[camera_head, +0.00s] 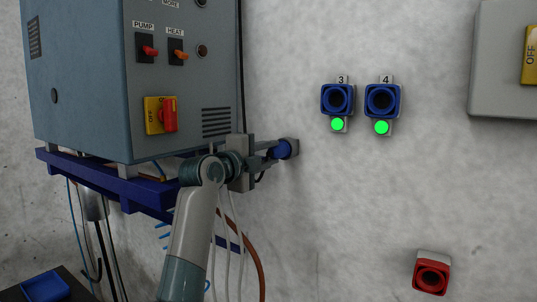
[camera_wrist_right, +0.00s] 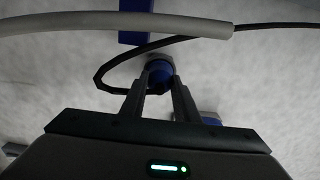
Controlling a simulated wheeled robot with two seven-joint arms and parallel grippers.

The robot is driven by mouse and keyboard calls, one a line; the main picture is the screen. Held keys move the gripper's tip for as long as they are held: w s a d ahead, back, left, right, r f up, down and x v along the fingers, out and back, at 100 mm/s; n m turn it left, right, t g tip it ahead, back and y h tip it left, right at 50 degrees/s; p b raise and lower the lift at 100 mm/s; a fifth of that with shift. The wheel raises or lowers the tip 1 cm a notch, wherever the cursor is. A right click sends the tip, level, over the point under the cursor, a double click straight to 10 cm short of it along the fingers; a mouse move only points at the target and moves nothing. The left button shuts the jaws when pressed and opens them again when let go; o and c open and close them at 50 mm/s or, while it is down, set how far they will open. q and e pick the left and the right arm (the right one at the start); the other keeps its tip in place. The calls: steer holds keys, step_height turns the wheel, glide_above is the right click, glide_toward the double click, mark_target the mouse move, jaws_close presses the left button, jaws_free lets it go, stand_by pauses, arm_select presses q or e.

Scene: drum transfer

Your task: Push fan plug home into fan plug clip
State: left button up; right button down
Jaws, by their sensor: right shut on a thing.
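The fan plug (camera_head: 283,151) is blue and sits at the wall to the right of the control cabinet. It also shows in the right wrist view (camera_wrist_right: 160,73), between my fingertips, with a dark cable looping off to the left. The fan plug clip (camera_head: 292,145) looks like a small grey bracket on the wall, directly at the plug's far end. My right gripper (camera_head: 273,153) is shut on the plug, pointing at the wall; its fingers also show in the wrist view (camera_wrist_right: 162,92). The plug's exact depth in the clip is hidden. My left gripper is not in view.
The blue-grey cabinet (camera_head: 85,90) on a blue shelf (camera_head: 130,195) stands close left of my right arm. Blue sockets 3 (camera_head: 337,99) and 4 (camera_head: 382,100), with green lights, are to the right. A red socket (camera_head: 431,273) is lower right. A thick grey hose (camera_wrist_right: 115,20) crosses the wrist view.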

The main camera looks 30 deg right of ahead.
steer(key=shift+d+r, duration=0.1)
steer(key=c, duration=1.5)
jaws_free()
steer(key=shift+o, duration=1.1)
steer(key=shift+w+d, duration=0.1)
steer(key=shift+s+a+f+b, duration=0.25)
steer(key=shift+a+b, duration=0.1)
steer(key=shift+a, duration=0.2)
steer(key=b+v, duration=0.7)
steer(key=v, duration=0.9)
steer(key=shift+s, duration=0.15)
